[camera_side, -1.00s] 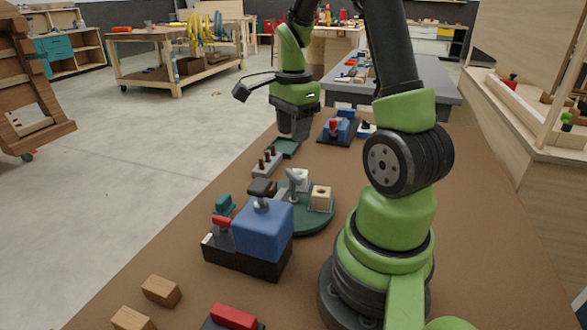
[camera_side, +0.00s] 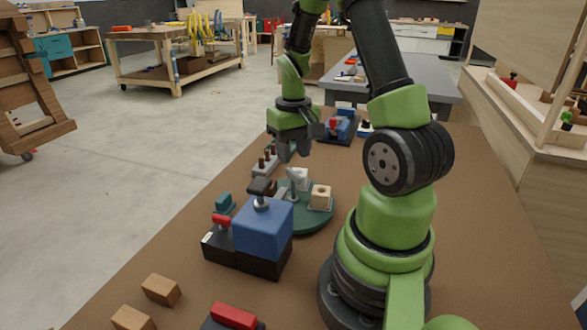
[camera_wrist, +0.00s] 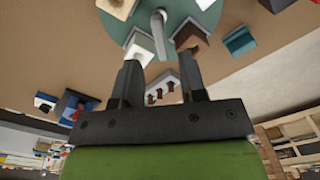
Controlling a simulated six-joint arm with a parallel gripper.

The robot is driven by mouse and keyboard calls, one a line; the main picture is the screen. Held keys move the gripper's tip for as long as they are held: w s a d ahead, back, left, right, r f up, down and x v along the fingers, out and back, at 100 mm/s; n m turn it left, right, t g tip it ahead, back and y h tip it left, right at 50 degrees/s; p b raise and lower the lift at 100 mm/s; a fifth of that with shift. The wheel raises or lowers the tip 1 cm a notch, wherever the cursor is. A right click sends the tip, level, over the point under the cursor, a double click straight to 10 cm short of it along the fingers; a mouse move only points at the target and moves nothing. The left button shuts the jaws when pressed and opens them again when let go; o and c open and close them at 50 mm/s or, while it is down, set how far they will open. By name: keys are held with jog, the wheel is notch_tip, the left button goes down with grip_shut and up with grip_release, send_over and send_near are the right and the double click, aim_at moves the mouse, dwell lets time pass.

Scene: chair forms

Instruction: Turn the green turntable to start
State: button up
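The green turntable (camera_side: 318,222) lies on the brown table behind a blue box, partly hidden by it. It carries a wooden block with a hole (camera_side: 320,196), a white piece (camera_side: 299,178) and a grey upright handle (camera_side: 292,188). In the wrist view the turntable (camera_wrist: 184,14) is at the top, with the grey handle (camera_wrist: 159,22) standing roughly in line with the gap between my fingers. My gripper (camera_side: 293,156) is above the table at the turntable's far side.
The blue box with a dark knob (camera_side: 263,228) stands nearest the turntable. A peg block (camera_side: 266,164) is beyond it. Two wooden blocks (camera_side: 161,290) and a red-topped piece (camera_side: 233,316) lie at the front. A blue fixture (camera_side: 340,126) is at the far end.

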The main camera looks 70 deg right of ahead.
aim_at(293, 172)
jog(key=shift+f, duration=2.35)
jog(key=shift+c, duration=0.2)
grip_shut()
